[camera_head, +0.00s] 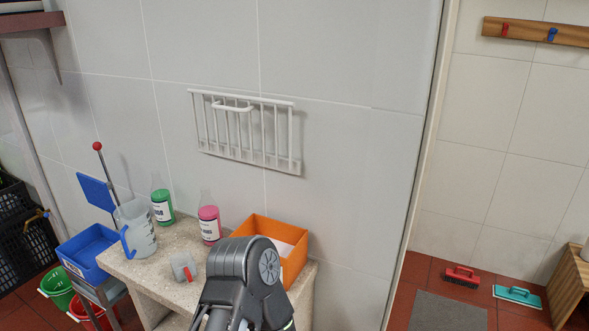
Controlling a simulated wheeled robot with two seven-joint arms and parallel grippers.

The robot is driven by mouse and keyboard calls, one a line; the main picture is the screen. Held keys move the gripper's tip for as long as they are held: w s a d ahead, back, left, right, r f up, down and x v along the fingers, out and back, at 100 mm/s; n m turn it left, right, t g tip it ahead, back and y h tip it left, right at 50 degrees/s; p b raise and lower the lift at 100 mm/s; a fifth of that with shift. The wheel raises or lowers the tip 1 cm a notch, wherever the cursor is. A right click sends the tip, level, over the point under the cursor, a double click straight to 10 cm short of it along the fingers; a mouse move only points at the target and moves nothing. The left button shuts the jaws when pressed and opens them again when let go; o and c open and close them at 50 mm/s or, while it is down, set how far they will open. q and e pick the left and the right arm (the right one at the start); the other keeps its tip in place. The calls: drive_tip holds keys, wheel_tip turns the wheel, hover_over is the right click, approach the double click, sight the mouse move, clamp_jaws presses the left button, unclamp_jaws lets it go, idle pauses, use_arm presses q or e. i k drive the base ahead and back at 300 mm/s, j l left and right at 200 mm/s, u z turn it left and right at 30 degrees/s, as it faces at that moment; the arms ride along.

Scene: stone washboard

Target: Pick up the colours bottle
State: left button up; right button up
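Two labelled bottles stand upright on the stone washboard (160,262) against the wall. One is a green bottle (162,207) with a white label. The other is a pink bottle (209,226) with a white label, to its right. I cannot tell from the labels which one is the colours bottle. One of my dark arm links rises from the bottom edge in front of the washboard's right part and hides some of it. Neither gripper's fingers show.
A clear measuring jug (137,229) with a blue handle stands left of the bottles. A small clear cup (184,267) with a red part lies near the front. An orange box (262,232) stands at right, partly behind my arm. A blue bin (90,249) is at left.

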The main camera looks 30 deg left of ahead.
sight(210, 222)
drive_tip(key=i+l+u, duration=0.2)
drive_tip(key=l+u, duration=0.25)
drive_tip(key=i+l+u, duration=0.15)
drive_tip(key=l+u, duration=1.25)
